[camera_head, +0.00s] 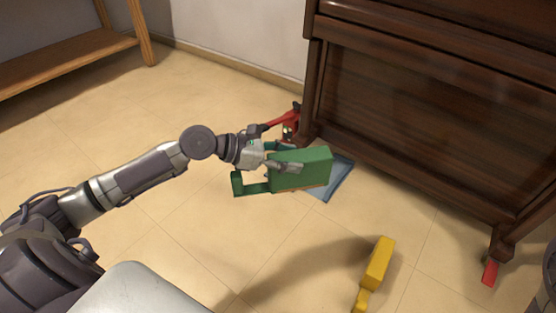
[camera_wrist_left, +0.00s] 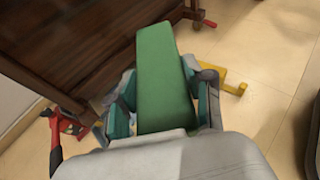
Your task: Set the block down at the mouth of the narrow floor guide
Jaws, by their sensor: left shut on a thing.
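The green block (camera_head: 302,170) is held up above the floor in front of the piano's left leg. A lower green arm (camera_head: 252,188) sticks out to its left in the head view. My left gripper (camera_head: 280,165) is shut on the block. In the left wrist view the block (camera_wrist_left: 166,80) lies between the two fingers and points away toward the piano. A flat blue piece (camera_head: 341,180) lies on the floor, partly hidden behind the block. I cannot tell whether it is the narrow floor guide. My right gripper is not in view.
The dark wooden piano (camera_head: 420,100) stands at the right. A red tool (camera_head: 288,126) is by its left leg, and a red wedge (camera_head: 490,272) is at its right leg. A yellow piece (camera_head: 379,264) lies in front. The tiled floor at left is open; a wooden shelf (camera_head: 70,60) stands behind.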

